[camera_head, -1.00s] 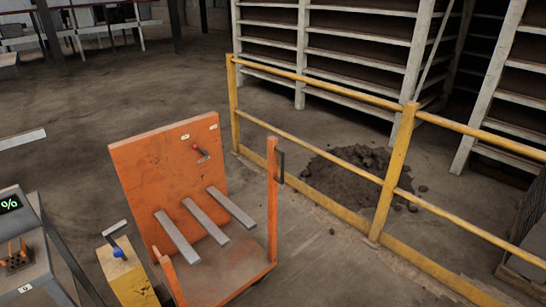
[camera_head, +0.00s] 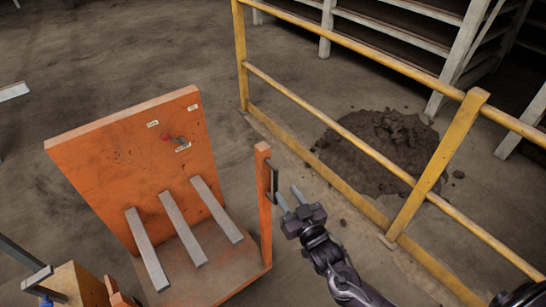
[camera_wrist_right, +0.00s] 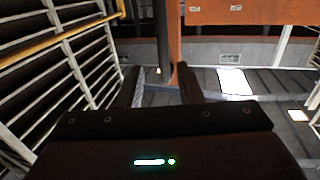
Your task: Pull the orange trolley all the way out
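The orange trolley (camera_head: 120,157) stands left of centre in the head view, with a tall back panel, several grey bars and a front post (camera_head: 263,210). A dark vertical handle (camera_head: 272,180) is fixed to the right side of that post. My right gripper (camera_head: 287,191) is open and empty, its fingers pointing at the handle from the right, just short of it in the head view. In the right wrist view the dark handle (camera_wrist_right: 162,38) and the orange post (camera_wrist_right: 174,45) appear ahead, between the two fingers (camera_wrist_right: 159,82). I cannot tell the exact gap.
A yellow railing (camera_head: 430,165) runs close behind my right arm's side of the trolley. A heap of dark earth (camera_head: 385,150) lies beyond it. The floor in front of the railing is bare.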

